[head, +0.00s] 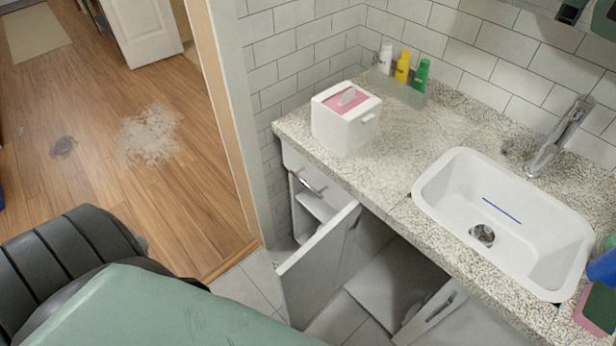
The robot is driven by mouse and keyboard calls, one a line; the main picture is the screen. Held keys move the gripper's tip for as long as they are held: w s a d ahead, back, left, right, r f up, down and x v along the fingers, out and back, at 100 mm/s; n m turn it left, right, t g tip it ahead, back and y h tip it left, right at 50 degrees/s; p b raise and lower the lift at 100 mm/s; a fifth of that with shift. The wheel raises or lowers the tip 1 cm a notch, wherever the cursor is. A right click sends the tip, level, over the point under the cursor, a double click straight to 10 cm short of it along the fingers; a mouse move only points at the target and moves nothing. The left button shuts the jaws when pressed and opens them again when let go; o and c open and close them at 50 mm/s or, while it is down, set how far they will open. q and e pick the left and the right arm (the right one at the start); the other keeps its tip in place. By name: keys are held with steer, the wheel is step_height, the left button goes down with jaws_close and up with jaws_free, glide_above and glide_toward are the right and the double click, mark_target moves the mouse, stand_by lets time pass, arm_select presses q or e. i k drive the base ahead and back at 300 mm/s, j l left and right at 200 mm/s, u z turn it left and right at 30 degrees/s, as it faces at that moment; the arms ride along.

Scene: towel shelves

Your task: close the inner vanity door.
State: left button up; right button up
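The vanity (290,160) stands along the tiled wall under a speckled counter, with its front open below. A pale vanity door (318,268) stands swung out from the left part of the front, and shelves show behind its hinge side. A second pale panel with a handle slot (432,308) shows lower down below the sink, also away from the front. I cannot tell for certain which is the inner door. Neither of my grippers is in view; only dark and green parts of my own body show at the lower left.
A white tissue box (345,130) sits on the counter (385,160), with white, yellow and green bottles behind it. A sink (500,220) with a tap (562,135) is at the right. A sponge (598,308) lies at the right edge.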

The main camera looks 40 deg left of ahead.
mark_target(309, 282)
steer(key=k+j+z, duration=0.15)
steer(key=j, duration=0.35)
steer(key=k+j+z, duration=0.2)
steer(key=j, duration=0.25)
steer(key=j+z, duration=0.15)
steer(key=j, duration=0.35)
steer(key=k+j+z, duration=0.2)
steer(key=j, duration=0.2)
steer(key=k+j+z, duration=0.15)
steer(key=j, duration=0.25)
steer(key=k+j+z, duration=0.2)
steer(key=k+j, duration=0.15)
